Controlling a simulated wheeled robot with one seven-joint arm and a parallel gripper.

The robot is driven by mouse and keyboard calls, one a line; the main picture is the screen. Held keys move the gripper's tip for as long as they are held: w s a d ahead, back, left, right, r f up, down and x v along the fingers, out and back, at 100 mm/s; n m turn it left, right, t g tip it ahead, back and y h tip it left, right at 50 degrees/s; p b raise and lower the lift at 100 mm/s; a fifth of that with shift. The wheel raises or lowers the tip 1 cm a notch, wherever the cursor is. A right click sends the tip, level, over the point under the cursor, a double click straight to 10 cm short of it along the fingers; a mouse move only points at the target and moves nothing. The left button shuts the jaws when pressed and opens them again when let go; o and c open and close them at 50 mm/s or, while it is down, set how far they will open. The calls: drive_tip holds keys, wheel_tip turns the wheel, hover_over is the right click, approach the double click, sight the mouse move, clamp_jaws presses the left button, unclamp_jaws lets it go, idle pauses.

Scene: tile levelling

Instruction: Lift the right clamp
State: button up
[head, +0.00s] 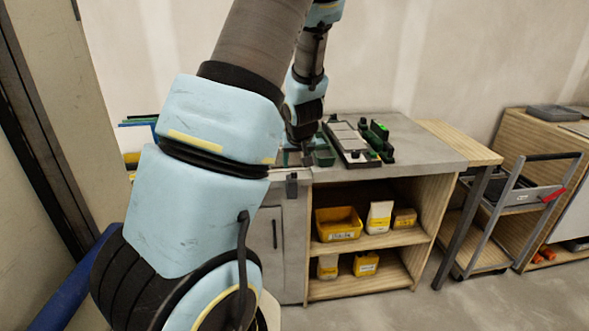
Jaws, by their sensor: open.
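A tile board (350,142) with pale tiles in a dark frame lies on the grey workbench top. Green and black clamp-like pieces (380,131) sit along its right side; they are small, and I cannot tell which one is the right clamp. My gripper (297,157) points down over the bench, to the left of the board, beside a green tray (323,154). It is open, and I see nothing held in it. Its fingertips are small and dark, partly hidden by my own arm.
The workbench (428,152) has bare room to the right of the board. Shelves below hold several yellow bins (338,223) and boxes. A trolley (508,212) stands to the right. Green and blue items (140,122) lie at the left, behind my arm.

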drive_tip(key=shift+v, duration=0.95)
drive_tip(key=s+a+r+m+g, duration=0.1)
drive_tip(key=s+a, duration=0.1)
drive_tip(key=s, duration=0.5)
drive_tip(key=s+a+r+g, duration=0.1)
drive_tip(key=s+a+g, duration=0.1)
drive_tip(key=s, duration=0.5)
drive_tip(key=s+a+r+m+g+h, duration=0.1)
drive_tip(key=s+a, duration=0.2)
drive_tip(key=s, duration=0.3)
drive_tip(key=shift+s+a+r+m+g, duration=0.25)
drive_tip(key=shift+s+r+m+g, duration=0.05)
drive_tip(key=shift+s+r, duration=0.1)
